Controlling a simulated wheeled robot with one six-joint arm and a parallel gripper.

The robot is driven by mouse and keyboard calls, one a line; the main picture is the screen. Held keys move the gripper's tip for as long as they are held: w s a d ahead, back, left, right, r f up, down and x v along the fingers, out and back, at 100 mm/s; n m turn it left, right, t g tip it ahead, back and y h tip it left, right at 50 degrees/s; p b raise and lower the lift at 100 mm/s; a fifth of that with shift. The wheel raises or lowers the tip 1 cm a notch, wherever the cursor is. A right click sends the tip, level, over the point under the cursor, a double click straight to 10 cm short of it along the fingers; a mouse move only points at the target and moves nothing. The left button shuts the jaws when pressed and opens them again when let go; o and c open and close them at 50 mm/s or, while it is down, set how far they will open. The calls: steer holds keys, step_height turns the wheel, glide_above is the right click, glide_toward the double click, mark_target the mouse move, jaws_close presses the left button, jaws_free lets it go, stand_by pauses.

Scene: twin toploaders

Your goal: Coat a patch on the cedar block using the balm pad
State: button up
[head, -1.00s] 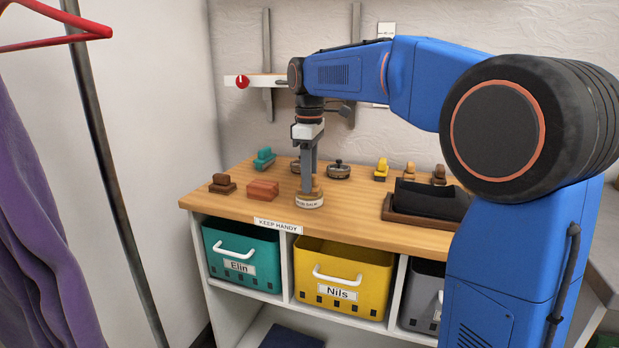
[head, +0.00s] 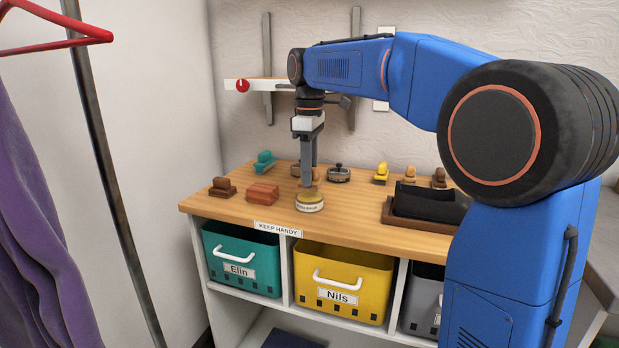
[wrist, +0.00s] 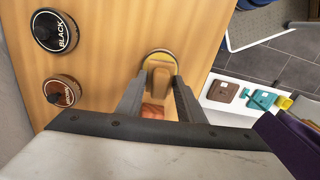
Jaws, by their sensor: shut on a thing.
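The cedar block (head: 262,193) is a reddish-brown block lying on the wooden bench top, left of my gripper. Part of an orange-brown block (wrist: 152,112) shows between the fingers in the wrist view. My gripper (head: 308,184) points down and is shut on the tan balm pad (wrist: 158,76). The pad is over the round balm tin (head: 310,205), which has a pale label and a yellowish top. The tin's yellow rim also shows in the wrist view (wrist: 160,54). Whether the pad touches the balm is hard to tell.
A brown brush (head: 222,188) and a teal brush (head: 264,160) stand left and behind. A dark tin (head: 339,174) and a yellow brush (head: 381,173) stand behind right. A dark tray (head: 395,217) is at the right. The bench front is clear.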

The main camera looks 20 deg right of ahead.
steer(key=shift+r, duration=2.05)
